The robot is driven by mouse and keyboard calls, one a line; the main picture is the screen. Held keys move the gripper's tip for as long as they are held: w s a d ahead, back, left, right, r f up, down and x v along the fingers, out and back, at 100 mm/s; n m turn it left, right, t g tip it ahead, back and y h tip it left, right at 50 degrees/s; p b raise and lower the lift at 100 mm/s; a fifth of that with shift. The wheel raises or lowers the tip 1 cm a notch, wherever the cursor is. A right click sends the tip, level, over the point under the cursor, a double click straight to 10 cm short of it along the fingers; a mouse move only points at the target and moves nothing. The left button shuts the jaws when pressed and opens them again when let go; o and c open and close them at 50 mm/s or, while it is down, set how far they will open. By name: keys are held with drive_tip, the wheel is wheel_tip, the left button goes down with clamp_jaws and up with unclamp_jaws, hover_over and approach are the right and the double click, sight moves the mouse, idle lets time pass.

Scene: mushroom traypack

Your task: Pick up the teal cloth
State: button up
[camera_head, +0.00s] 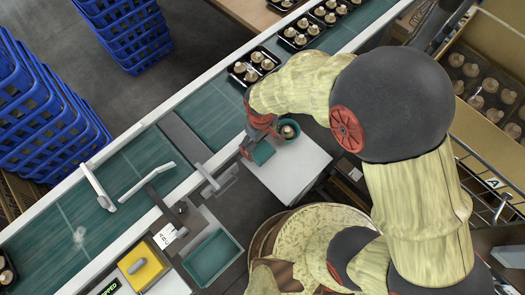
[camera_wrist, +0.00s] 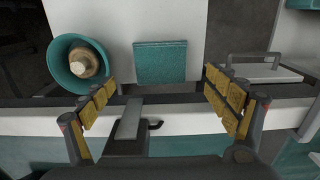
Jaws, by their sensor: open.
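The teal cloth (camera_wrist: 160,62) is a flat square on a small white table, ahead of and between my open fingers in the wrist view. In the head view the cloth (camera_head: 262,152) shows partly, close beside my gripper (camera_head: 254,140). In the wrist view my gripper (camera_wrist: 170,105) is open, with yellow pads on both fingers and nothing between them. The fingertips are apart from the cloth in that picture. How high they are above the table is hard to tell.
A teal bowl (camera_wrist: 78,64) holding a mushroom stands left of the cloth in the wrist view. The white table (camera_head: 290,175) is otherwise bare. A conveyor (camera_head: 150,160) with a white rail runs alongside. Black mushroom trays (camera_head: 254,66) sit on the conveyor. A metal handle (camera_wrist: 265,68) is at right.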

sight(262, 151)
drive_tip(key=f, duration=0.1)
drive_tip(key=f+b, duration=0.2)
drive_tip(key=shift+s+d+f, duration=0.2)
drive_tip(key=shift+s+f, duration=0.05)
drive_tip(key=shift+f, duration=0.65)
drive_tip(key=shift+c, duration=0.6)
drive_tip(key=c, duration=1)
